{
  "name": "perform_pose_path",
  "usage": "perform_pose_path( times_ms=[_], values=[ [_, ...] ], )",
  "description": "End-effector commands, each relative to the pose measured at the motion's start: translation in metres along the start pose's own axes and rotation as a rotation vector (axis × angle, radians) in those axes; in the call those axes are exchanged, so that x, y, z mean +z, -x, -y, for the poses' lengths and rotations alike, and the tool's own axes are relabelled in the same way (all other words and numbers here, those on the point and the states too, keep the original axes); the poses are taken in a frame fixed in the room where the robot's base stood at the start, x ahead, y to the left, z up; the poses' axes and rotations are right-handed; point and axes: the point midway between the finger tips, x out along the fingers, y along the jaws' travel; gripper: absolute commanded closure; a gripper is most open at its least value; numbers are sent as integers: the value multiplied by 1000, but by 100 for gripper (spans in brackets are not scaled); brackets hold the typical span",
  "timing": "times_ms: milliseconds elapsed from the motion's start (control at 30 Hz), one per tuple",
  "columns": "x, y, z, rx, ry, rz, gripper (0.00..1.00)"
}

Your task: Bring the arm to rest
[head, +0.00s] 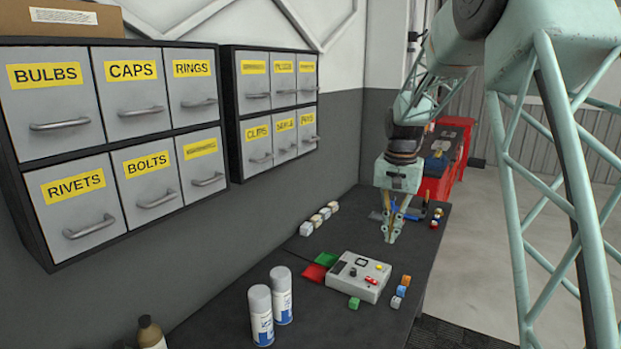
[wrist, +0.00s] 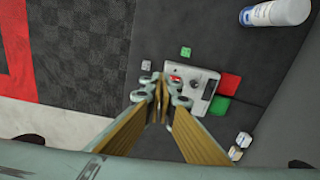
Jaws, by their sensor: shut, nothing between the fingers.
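My gripper (head: 390,232) hangs pointing down over the dark workbench in the head view, behind the grey control box. In the wrist view my gripper (wrist: 160,92) has its fingers together with nothing between them. My pale green arm comes in from the upper right of the head view and bends down to the gripper. The gripper looks clear of the bench top, but the exact gap is hard to tell.
A grey control box (head: 358,277) with buttons stands on the bench (head: 230,302), beside red and green pads (head: 314,272). Two spray cans (head: 261,315) stand in front. Small blocks (head: 401,291) lie right of the box. Labelled drawer cabinets (head: 110,130) hang on the left wall.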

Motion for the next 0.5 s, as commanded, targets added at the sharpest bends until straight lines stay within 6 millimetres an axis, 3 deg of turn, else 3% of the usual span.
perform_pose_path(
  times_ms=[500],
  values=[
    [70, 64, -27, -19, 74, -44, 100]
  ],
)
